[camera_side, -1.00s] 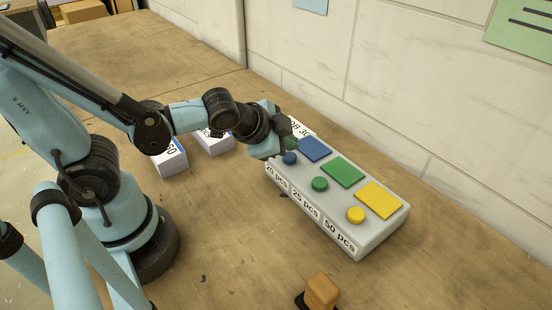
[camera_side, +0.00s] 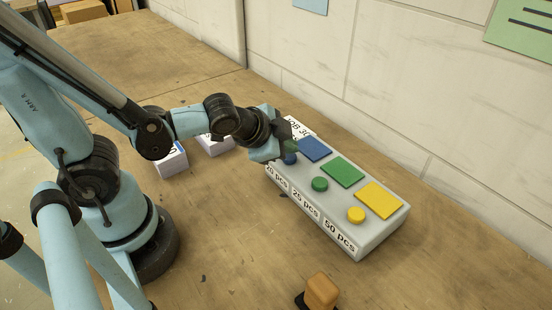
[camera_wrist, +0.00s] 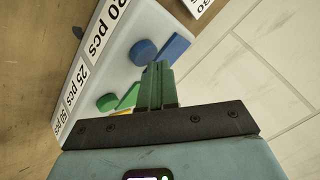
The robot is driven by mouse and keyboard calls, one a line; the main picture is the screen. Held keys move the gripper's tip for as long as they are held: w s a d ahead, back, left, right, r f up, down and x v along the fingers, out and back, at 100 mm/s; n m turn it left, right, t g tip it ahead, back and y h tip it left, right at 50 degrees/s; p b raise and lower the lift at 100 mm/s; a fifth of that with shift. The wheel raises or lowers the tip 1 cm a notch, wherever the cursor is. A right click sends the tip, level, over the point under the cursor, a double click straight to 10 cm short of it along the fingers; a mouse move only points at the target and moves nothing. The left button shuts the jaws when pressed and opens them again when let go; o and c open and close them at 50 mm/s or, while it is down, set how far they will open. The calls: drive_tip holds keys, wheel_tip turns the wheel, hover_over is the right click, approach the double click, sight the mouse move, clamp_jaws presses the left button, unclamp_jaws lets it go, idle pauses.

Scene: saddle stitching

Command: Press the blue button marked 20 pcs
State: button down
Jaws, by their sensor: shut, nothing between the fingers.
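The grey button box (camera_side: 384,230) lies on the bench with a blue, a green and a yellow round button in a row. The blue button (camera_side: 290,159) is at the far left end, by the 20 pcs label (camera_side: 277,179); it also shows in the wrist view (camera_wrist: 143,50). My gripper (camera_side: 294,147) is shut and empty, its fingertips at the blue button and partly covering it in the side view. In the wrist view the green fingertips (camera_wrist: 159,66) end just beside the blue button. I cannot tell whether they touch it.
The green button (camera_side: 320,184) and yellow button (camera_side: 356,215) sit along the same box, with coloured plates behind them. White labelled boxes (camera_side: 172,160) stand left of it. An orange block (camera_side: 322,291) lies in front. A wall rises behind.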

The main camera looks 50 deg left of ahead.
drive_tip(key=shift+f, duration=0.5)
idle(0.6)
drive_tip(key=shift+r, duration=0.95)
drive_tip(key=shift+r, duration=2.5)
drive_tip(key=shift+s+a+n+g+h, duration=0.15)
drive_tip(key=shift+s+a+n+g, duration=0.25)
drive_tip(key=shift+s+n, duration=0.65)
drive_tip(key=shift+s+a+n+g+h, duration=0.2)
drive_tip(key=shift+s+a+n+g, duration=0.25)
drive_tip(key=shift+n, duration=1.1)
drive_tip(key=shift+s+a+n+g+h, duration=0.2)
drive_tip(key=shift+s+a+n, duration=0.45)
drive_tip(key=shift+n, duration=0.65)
